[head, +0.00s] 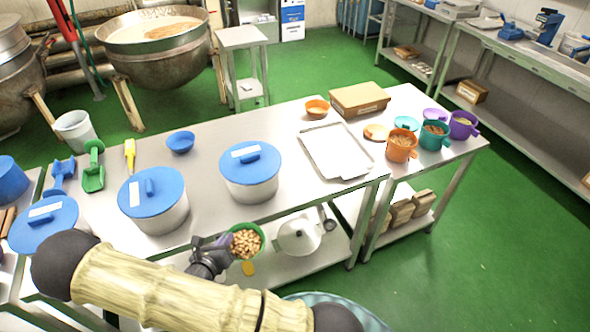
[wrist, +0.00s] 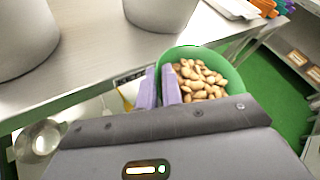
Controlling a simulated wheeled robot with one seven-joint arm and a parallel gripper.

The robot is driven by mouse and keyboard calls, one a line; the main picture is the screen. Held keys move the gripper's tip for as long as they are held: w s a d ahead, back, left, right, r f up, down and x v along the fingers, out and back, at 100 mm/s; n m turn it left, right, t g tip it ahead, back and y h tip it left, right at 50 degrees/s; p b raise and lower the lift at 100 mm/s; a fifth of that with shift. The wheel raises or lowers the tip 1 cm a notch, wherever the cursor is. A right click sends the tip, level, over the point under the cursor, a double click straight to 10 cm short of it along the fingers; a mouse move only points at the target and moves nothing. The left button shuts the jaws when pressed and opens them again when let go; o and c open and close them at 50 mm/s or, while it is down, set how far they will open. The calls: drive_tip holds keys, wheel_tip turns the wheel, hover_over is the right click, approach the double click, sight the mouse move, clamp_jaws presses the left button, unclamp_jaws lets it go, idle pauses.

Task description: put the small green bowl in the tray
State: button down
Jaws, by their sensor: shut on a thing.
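The small green bowl (head: 246,241) is full of brown nuts. My gripper (head: 224,243) is shut on the bowl's left rim and holds it in the air by the table's front edge. In the wrist view the green bowl (wrist: 229,68) sits upright or nearly so, with the purple fingers (wrist: 159,88) on its wall. The tray (head: 336,150) is a shallow, light metal one lying flat on the steel table to the right of and beyond the bowl. No contents show in it.
Two white pots with blue lids (head: 251,171) (head: 153,200) stand near the table's front edge. A blue bowl (head: 181,142), an orange bowl (head: 317,108) and a cardboard box (head: 359,99) stand farther back. Several coloured mugs (head: 402,147) stand right of the tray.

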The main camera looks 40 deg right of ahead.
wheel_tip(320, 180, down, 8)
drive_tip(key=b, duration=0.7)
drive_tip(key=shift+f, duration=0.25)
drive_tip(key=shift+a, duration=0.1)
